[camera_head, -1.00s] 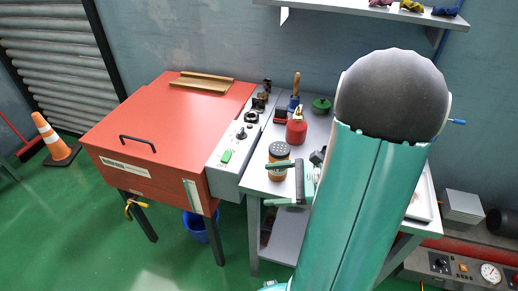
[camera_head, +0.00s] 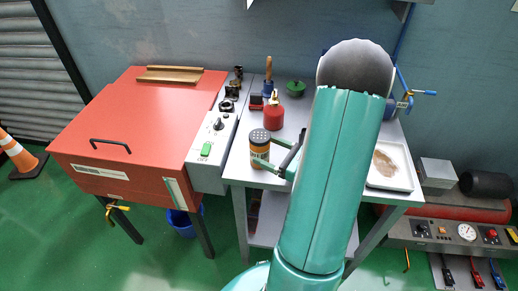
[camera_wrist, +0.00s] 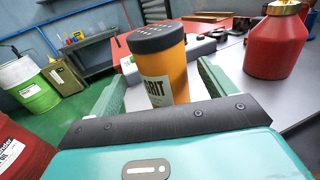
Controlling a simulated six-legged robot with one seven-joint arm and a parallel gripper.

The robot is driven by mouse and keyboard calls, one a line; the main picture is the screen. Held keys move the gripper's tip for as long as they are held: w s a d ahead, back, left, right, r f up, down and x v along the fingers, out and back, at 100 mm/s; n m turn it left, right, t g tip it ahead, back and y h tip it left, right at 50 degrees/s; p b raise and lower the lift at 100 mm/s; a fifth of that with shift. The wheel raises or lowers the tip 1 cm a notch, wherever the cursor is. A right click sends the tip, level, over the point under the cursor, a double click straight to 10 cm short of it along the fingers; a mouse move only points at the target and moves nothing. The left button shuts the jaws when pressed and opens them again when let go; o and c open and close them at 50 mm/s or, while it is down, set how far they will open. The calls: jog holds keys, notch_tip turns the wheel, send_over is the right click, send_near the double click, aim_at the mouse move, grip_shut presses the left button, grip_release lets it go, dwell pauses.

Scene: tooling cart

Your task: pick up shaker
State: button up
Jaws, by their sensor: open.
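The shaker (camera_head: 260,147) is an orange-brown cylinder with a dark perforated lid and a label. It stands upright near the front left edge of the grey cart top (camera_head: 238,170). In the wrist view the shaker (camera_wrist: 165,70) shows between the two green fingers of my gripper (camera_wrist: 158,85), with the label partly reading "GRIT". My gripper (camera_head: 272,165) is open around the shaker's side, one finger on each side. Whether the fingers touch it I cannot tell. The shaker's lower part is hidden behind the gripper's dark palm edge in the wrist view.
A red oil can (camera_head: 273,114) stands just behind the shaker. A red cabinet with a grey control panel (camera_head: 213,145) is at the left. A green lidded pot (camera_head: 295,88) and a wooden-handled brush (camera_head: 268,80) are at the back. A white tray (camera_head: 405,182) lies right.

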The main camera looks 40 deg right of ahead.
aim_at(256, 145)
jog(key=x, duration=0.5)
jog(key=shift+w+d+f, duration=0.1)
jog(key=shift+w, duration=0.2)
jog(key=c, duration=1.3)
jog(key=shift+o, duration=0.2)
